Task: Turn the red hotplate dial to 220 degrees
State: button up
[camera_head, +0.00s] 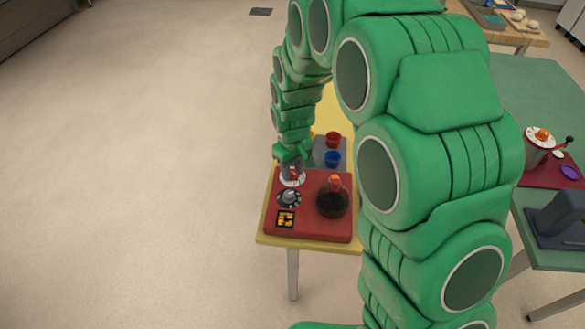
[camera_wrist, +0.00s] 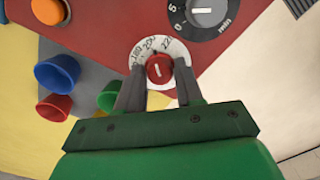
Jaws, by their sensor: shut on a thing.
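The red dial (camera_wrist: 160,68) sits at the centre of a white ring (camera_wrist: 180,50) printed with numbers in the wrist view. A pale line marks the knob's face. Part of the scale is hidden behind my fingers, and I cannot tell exactly which number the line meets. My gripper (camera_wrist: 160,76) has one grey finger on each side of the dial and is shut on it. In the head view the red hotplate body (camera_head: 310,229) lies on a yellow table, with the red dial (camera_head: 294,173) at its far left corner under my gripper (camera_head: 292,168).
A red cup (camera_head: 333,139) and a blue cup (camera_head: 332,158) stand behind. A green cup (camera_wrist: 108,97) is near my left finger. The floor at left is clear.

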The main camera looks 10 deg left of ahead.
aim_at(293, 172)
jog(key=m, duration=0.4)
jog(key=shift+m, duration=0.3)
dwell(0.3)
jog(key=o, duration=1)
jog(key=shift+r, duration=0.1)
jog(key=shift+r, duration=3.8)
jog(key=shift+d, duration=0.1)
